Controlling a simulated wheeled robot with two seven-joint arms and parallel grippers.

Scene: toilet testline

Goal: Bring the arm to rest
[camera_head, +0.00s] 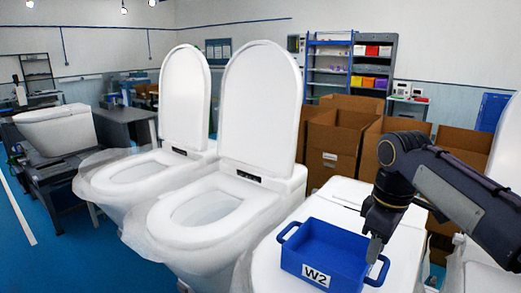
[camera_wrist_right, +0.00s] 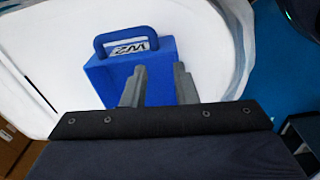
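My right arm comes in from the right in the head view. Its gripper (camera_head: 374,248) points down at the right end of a blue box (camera_head: 318,250) with a "W2" label and a handle at each end. In the right wrist view the two grey fingers of my right gripper (camera_wrist_right: 160,72) stand apart, with only blue box surface (camera_wrist_right: 110,80) seen between them. I cannot tell whether a fingertip touches the box. The box sits on a white lid (camera_head: 345,192). My left gripper is not in view.
White toilets with raised lids (camera_head: 258,105) (camera_head: 186,95) stand to the left, wrapped in clear film at the base. Cardboard boxes (camera_head: 335,140) stand behind the blue box and behind my right arm. A shelf (camera_head: 330,65) is at the back. Blue floor (camera_head: 30,262) is open at the left.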

